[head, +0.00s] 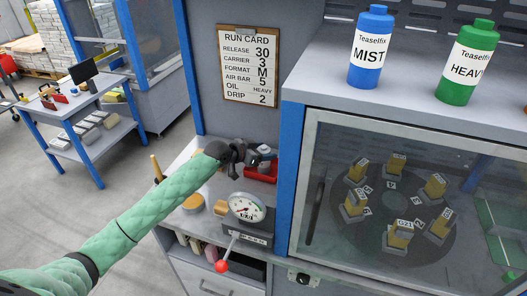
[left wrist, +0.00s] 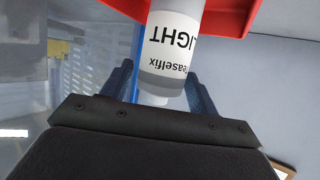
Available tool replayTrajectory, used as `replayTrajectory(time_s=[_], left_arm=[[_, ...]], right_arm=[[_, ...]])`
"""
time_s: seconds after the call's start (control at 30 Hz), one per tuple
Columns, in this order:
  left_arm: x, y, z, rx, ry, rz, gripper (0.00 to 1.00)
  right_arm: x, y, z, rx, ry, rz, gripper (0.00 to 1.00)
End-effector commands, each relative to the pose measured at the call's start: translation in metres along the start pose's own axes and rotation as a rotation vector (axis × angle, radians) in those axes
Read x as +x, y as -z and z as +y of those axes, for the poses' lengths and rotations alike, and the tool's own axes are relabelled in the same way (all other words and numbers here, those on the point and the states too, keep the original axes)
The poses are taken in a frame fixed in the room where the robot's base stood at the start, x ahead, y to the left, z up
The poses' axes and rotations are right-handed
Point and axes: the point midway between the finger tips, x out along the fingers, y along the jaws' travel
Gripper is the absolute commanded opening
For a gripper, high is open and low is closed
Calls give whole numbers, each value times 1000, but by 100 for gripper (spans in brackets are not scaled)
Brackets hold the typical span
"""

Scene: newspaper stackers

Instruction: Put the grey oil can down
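The grey oil can (head: 265,151) is at the back of the bench, by the red tray (head: 261,174). In the left wrist view the can (left wrist: 172,45) shows upside down, with a white label reading "Teaselfix LIGHT". My left gripper (head: 243,153) reaches in from the left in a green sleeve. Its dark fingers (left wrist: 163,85) lie on both sides of the can's cap end and appear shut on it. The red tray (left wrist: 232,15) shows behind the can; whether the can touches its floor is hidden. My right gripper is not in view.
A pressure gauge (head: 247,208) and a red-knobbed lever (head: 222,266) stand in front of the tray. The blue MIST can (head: 371,48) and green HEAVY can (head: 468,62) stand on the cabinet top. A run card (head: 249,65) hangs behind. A blue post (head: 291,175) borders the bench's right.

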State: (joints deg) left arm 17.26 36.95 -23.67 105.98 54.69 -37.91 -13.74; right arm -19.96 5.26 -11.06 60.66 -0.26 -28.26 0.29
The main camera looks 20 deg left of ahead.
Motion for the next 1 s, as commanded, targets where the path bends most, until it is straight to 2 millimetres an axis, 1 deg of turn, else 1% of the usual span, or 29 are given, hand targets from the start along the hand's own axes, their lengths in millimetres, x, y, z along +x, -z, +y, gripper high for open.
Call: replayTrajectory(time_s=[0.4, 0.47, 0.53, 0.6, 0.67, 1.0], left_arm=[[-1, 3, 0, 0, 0, 0, 66], [-4, 1, -1, 1, 1, 0, 66], [-10, 0, -1, 2, 1, 0, 66], [-18, -1, -1, 2, 1, 0, 66], [-27, -2, 0, 2, 1, -1, 66], [-82, -2, -1, 3, 1, -1, 66]], right_arm=[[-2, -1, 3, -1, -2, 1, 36], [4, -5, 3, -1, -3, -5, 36], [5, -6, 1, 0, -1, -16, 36], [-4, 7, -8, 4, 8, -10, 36], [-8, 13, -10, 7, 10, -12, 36], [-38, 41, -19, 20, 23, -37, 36]])
